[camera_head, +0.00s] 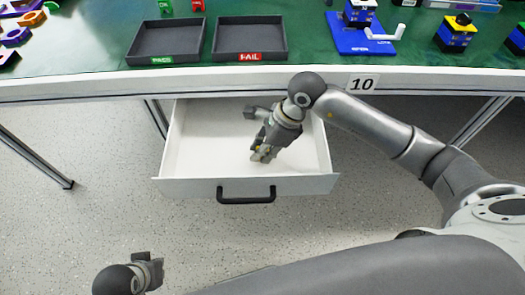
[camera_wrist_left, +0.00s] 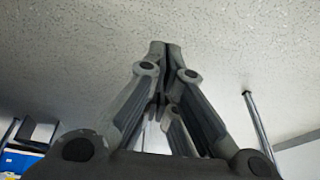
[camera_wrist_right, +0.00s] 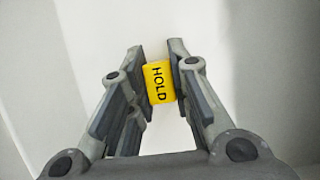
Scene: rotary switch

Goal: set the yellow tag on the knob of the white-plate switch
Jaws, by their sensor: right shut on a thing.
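The yellow tag (camera_wrist_right: 158,82), marked HOLD, is between the fingers of my right gripper (camera_wrist_right: 158,78), which is shut on it.
The drawer (camera_head: 300,184) is pulled out below the table edge. A PASS tray (camera_head: 167,60) and a FAIL tray (camera_head: 250,55) stand on the green mat. A yellow-topped switch block (camera_head: 455,34) is at the right. A blue base (camera_head: 362,46) with a white crank lies between.

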